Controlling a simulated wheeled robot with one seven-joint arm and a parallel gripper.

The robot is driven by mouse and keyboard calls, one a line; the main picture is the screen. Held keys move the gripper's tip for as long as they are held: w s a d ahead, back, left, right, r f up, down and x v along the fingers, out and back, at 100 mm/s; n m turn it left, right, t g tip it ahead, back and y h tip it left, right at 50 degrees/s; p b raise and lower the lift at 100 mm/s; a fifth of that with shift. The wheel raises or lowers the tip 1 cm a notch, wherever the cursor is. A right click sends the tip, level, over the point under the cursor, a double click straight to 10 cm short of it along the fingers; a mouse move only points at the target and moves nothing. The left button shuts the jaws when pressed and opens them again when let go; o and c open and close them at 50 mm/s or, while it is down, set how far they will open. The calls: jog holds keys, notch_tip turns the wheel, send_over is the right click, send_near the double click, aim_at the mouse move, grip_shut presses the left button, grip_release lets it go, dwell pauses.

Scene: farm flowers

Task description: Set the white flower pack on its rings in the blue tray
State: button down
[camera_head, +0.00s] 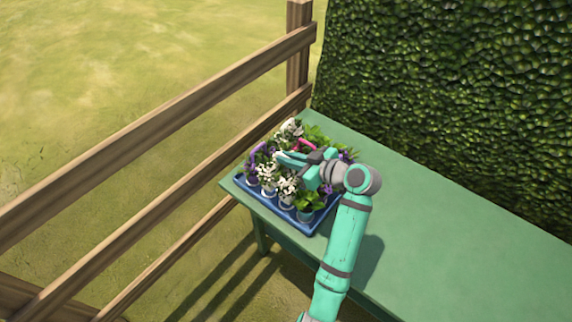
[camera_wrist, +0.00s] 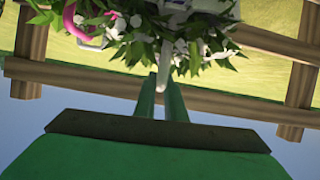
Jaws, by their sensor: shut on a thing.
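My gripper (camera_head: 284,157) is over the blue tray (camera_head: 308,230) in the head view, among the plants. In the wrist view my gripper (camera_wrist: 166,82) has its fingers close together, reaching into leaves and white blooms. It is shut on the white flower pack (camera_wrist: 205,46), whose pale pot part shows at the top edge. In the head view white flowers (camera_head: 267,174) show at the tray's front left, and others stand at the back. Leaves and my arm hide the grip point, the rings and the underside of the pack, so I cannot tell whether it rests in the tray.
Purple-flowered and green plants (camera_head: 309,201) crowd the tray. A pink loop (camera_wrist: 72,22) stands beside the held pack in the wrist view. The tray sits at the left end of a green table (camera_head: 440,245), clear to the right. A wooden fence (camera_head: 160,112) and a hedge (camera_head: 450,90) border it.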

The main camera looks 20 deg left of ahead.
aim_at(285, 169)
jog(key=shift+w+a+f, duration=0.25)
jog(key=shift+w+f, duration=0.25)
jog(key=shift+f, duration=0.15)
jog(key=shift+w+a+f, duration=0.2)
jog(key=shift+w+f, duration=0.25)
jog(key=shift+f, duration=1.7)
jog(key=shift+w, duration=0.1)
jog(key=c, duration=1.8)
grip_release()
jog(key=shift+d, duration=0.1)
jog(key=shift+a, duration=0.3)
jog(key=v, duration=1.2)
jog(key=shift+d, duration=0.2)
